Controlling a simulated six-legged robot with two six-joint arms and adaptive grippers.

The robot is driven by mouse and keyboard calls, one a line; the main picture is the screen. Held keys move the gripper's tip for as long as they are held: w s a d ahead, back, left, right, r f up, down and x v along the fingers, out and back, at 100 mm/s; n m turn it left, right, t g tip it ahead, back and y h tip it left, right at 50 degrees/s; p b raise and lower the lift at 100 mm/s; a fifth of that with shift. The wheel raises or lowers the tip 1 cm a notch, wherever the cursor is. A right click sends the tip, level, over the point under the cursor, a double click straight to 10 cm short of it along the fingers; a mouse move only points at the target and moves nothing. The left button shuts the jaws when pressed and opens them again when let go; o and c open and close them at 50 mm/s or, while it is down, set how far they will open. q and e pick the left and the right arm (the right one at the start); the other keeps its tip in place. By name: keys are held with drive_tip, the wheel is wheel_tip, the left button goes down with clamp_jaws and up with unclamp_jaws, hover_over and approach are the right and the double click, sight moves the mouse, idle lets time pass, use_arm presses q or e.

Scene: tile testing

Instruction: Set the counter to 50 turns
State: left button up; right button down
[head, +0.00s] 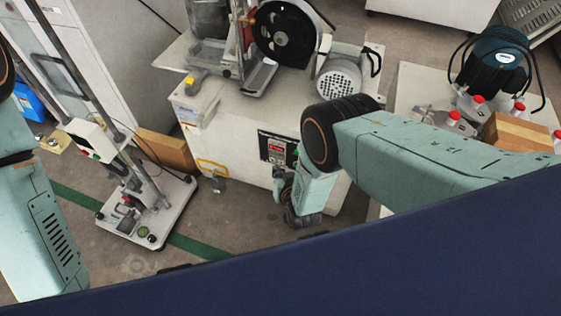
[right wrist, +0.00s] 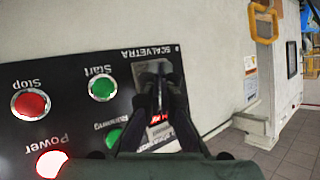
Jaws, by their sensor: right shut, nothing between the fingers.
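The counter (head: 277,148) shows a lit red display on the black control panel (head: 264,139) of the white machine. In the right wrist view the panel (right wrist: 75,120) appears upside down, and the counter (right wrist: 160,131) is mostly hidden behind my fingers, with red digits I cannot read. My right gripper (right wrist: 160,72) is shut and empty, its fingertips in front of a grey plate at the panel's end; I cannot tell whether they touch it. In the head view the right gripper (head: 281,180) is just below the panel. My left gripper is out of view.
The panel has a red Stop button (right wrist: 30,103), a green Start button (right wrist: 102,89), a green Running lamp (right wrist: 113,137) and a lit Power lamp (right wrist: 51,163). A wheeled stand (head: 150,213) stands to the left.

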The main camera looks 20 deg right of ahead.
drive_tip(key=shift+w+d, duration=0.1)
idle(0.7)
drive_tip(key=shift+w+d, duration=0.15)
drive_tip(key=shift+w, duration=0.1)
drive_tip(key=shift+w+d, duration=0.2)
drive_tip(key=shift+w, duration=0.1)
idle(0.7)
idle(0.4)
drive_tip(key=shift+s+a, duration=0.45)
drive_tip(key=shift+s, duration=0.2)
drive_tip(key=shift+p, duration=0.3)
drive_tip(key=shift+s+a+p, duration=0.4)
drive_tip(key=shift+s+a, duration=0.3)
drive_tip(key=shift+s, duration=0.35)
drive_tip(key=shift+s+a+p, duration=0.35)
drive_tip(key=shift+s+a, duration=0.35)
drive_tip(key=shift+s, duration=0.35)
